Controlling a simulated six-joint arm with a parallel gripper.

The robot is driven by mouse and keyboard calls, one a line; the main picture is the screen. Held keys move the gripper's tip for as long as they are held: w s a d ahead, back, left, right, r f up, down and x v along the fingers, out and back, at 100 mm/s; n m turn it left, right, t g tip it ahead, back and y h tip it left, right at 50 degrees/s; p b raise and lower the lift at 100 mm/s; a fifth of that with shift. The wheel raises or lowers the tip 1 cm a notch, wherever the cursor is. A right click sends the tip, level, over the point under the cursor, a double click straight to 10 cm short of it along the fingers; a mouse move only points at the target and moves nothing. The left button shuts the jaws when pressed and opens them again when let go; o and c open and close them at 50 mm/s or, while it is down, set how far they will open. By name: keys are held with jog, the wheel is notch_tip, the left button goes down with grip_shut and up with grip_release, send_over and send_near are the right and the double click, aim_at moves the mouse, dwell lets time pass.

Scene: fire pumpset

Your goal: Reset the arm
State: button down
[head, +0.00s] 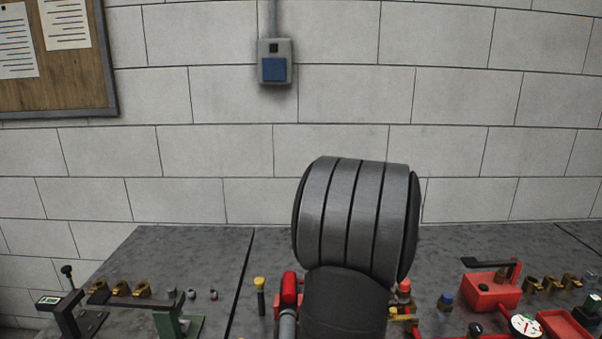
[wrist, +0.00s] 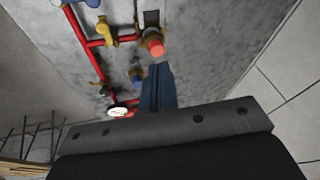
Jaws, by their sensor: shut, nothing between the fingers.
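My gripper (wrist: 157,70) shows in the wrist view as narrow dark fingers, closed together with nothing between them. Its tips appear just below a red cap (wrist: 154,47) on a brass fitting; I cannot tell the gap between them. In the head view my own large dark arm link fills the middle, and my gripper is not seen there.
Red piping with a yellow-handled valve (wrist: 106,30) and a white-faced gauge (wrist: 118,112) shows in the wrist view. In the head view the grey bench (head: 190,255) carries brass fittings (head: 125,289), a red box (head: 490,290) and a gauge (head: 525,325). Its back left is clear.

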jog(key=s+a+r+m+t, duration=0.1)
jog(key=s+r, duration=0.3)
jog(key=shift+s+a+r+m, duration=0.3)
jog(key=shift+s+a+m, duration=0.05)
jog(key=shift+s+m, duration=0.05)
jog(key=c, duration=1.9)
grip_release()
jog(key=shift+r, duration=0.15)
jog(key=o, duration=1.5)
jog(key=shift+m+y, duration=0.3)
jog(key=shift+m, duration=0.3)
jog(key=s+a+r, duration=0.1)
jog(key=r, duration=0.1)
jog(key=s+a+r, duration=0.1)
jog(key=a+r, duration=0.1)
jog(key=r, duration=0.1)
jog(key=s+a+r, duration=0.1)
jog(key=a+r, duration=0.1)
jog(key=shift+r, duration=0.15)
jog(key=o, duration=0.3)
jog(key=shift+a, duration=0.1)
jog(key=shift+o, duration=0.5)
jog(key=x, duration=0.9)
jog(key=shift+f, duration=0.25)
jog(key=shift+w, duration=0.15)
